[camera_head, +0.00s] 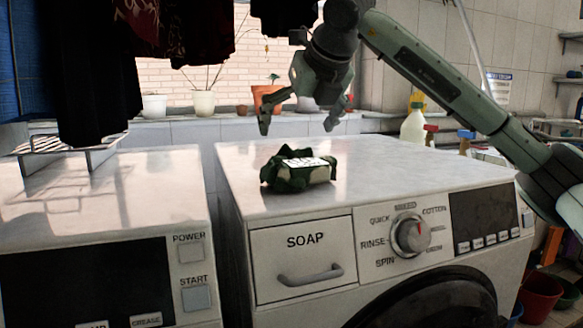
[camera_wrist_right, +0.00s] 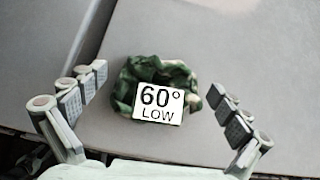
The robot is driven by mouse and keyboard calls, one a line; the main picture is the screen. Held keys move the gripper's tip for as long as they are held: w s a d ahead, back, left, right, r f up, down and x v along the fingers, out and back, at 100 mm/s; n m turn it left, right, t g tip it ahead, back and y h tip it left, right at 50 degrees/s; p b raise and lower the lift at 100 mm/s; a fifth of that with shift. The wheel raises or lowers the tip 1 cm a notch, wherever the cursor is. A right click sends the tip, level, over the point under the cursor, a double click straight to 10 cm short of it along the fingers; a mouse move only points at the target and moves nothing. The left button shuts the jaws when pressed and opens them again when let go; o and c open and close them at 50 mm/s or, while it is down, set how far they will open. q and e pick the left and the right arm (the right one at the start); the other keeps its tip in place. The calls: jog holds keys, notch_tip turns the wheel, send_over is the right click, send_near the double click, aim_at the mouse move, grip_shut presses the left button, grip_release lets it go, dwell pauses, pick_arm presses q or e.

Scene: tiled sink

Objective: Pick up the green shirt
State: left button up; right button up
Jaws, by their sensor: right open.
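The green shirt (camera_head: 298,172) lies crumpled on the white top of the washing machine (camera_head: 380,160) in the head view. It has dark green and pale patches and a white label. In the right wrist view the shirt (camera_wrist_right: 150,72) is ahead, between the lines of the two fingers, and its label reads "60° LOW". My right gripper (camera_head: 298,128) is open and empty, above and apart from the shirt. Its spread fingers also show in the right wrist view (camera_wrist_right: 155,125). My left gripper is not in view.
A second white machine (camera_head: 110,190) stands left across a narrow gap, with a wire rack (camera_head: 75,145) on it. Dark clothes (camera_head: 90,60) hang above. A spray bottle (camera_head: 414,120) and plant pots (camera_head: 204,103) stand behind. The machine top around the shirt is clear.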

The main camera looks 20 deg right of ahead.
aim_at(290, 148)
jog(key=shift+x, duration=0.9)
jog(key=x, duration=0.2)
jog(key=p+x, duration=0.1)
jog(key=x, duration=0.2)
jog(key=shift+s+f, duration=0.2)
jog(key=shift+f, duration=0.05)
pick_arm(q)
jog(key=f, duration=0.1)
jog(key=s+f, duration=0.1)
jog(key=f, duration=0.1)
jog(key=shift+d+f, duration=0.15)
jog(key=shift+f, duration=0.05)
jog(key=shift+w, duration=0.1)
pick_arm(e)
jog(key=shift+c, duration=0.6)
jog(key=c, duration=1.3)
jog(key=shift+r, duration=0.1)
